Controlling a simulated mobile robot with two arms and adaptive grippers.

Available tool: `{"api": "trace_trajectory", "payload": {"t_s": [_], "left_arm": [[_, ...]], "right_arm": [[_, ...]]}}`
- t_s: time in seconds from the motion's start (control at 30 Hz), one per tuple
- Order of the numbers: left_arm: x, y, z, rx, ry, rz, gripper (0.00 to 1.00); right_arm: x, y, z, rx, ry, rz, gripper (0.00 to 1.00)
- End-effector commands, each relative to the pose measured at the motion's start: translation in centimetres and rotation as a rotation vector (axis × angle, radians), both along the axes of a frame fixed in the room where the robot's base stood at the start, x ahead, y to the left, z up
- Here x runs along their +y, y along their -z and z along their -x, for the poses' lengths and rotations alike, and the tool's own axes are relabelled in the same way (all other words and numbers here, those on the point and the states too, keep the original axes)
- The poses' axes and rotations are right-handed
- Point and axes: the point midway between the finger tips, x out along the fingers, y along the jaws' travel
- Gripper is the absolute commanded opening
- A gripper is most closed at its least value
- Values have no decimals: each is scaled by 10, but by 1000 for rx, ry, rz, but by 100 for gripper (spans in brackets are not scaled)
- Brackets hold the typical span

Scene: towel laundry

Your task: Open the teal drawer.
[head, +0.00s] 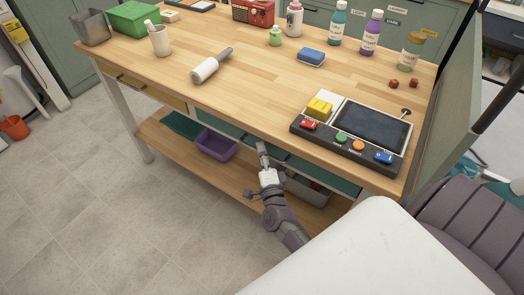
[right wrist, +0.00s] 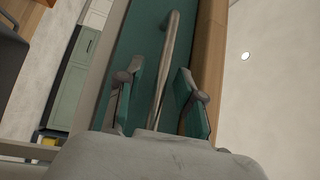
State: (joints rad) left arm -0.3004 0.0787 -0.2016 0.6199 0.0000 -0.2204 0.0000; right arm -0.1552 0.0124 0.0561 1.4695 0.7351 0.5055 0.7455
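The teal drawer front (right wrist: 140,45) fills the middle of the right wrist view, with a long bar handle (right wrist: 170,60) on it. In the head view teal drawer fronting (head: 335,180) shows under the front edge of the table. My right gripper (head: 264,152) is at that front, below the tabletop edge. In the right wrist view its two fingers (right wrist: 160,92) are apart, one on each side of the handle, with gaps visible. The drawer looks closed. My left gripper is not in view.
The wooden tabletop (head: 250,100) overhangs the drawers. A wooden-fronted drawer (head: 150,90) is further left. The lower shelf (head: 175,150) holds a purple bin (head: 215,146), a teal tray (head: 182,124) and a grey bin (head: 305,190). A console (head: 350,135) stands above on the table.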

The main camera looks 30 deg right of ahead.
Motion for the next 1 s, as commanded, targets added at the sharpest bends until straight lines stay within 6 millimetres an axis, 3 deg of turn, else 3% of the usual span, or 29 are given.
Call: {"api": "trace_trajectory", "payload": {"t_s": [0.3, 0.53, 1.0], "left_arm": [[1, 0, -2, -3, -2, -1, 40], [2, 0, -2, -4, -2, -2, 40], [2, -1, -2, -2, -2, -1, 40]], "right_arm": [[-1, 0, -3, 0, 0, 0, 37], [-1, 0, -3, 1, -1, 1, 0], [0, 0, -2, 1, -1, 1, 0]]}}
